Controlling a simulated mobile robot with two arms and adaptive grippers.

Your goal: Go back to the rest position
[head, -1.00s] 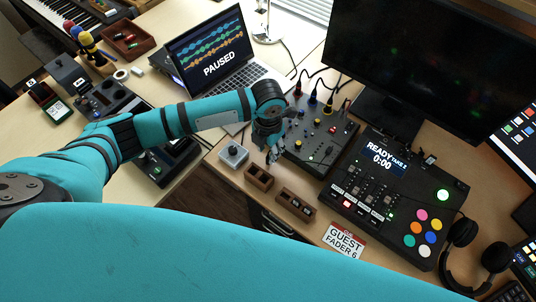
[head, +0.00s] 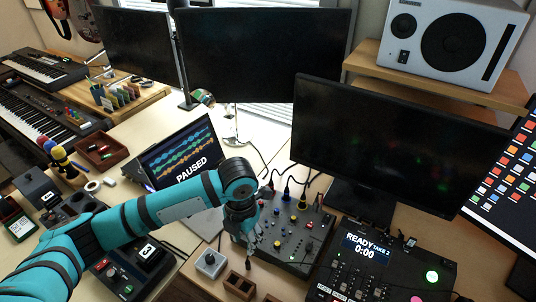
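My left arm comes in from the left edge of the head view, with its forearm in a teal sleeve. The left gripper (head: 252,243) points down at the left side of the black mixer (head: 293,233), in front of the laptop. It is small and dark here; I cannot make out whether its fingers are apart, and I see nothing held in it. Whether it touches the mixer is unclear. My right gripper is not in view.
The laptop (head: 185,163) reads PAUSED. A small grey box with a knob (head: 210,262) and a brown holder (head: 238,286) lie near the gripper. The READY console (head: 366,249) is at right, below a dark monitor (head: 385,140). A white speaker (head: 450,40) stands on a shelf.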

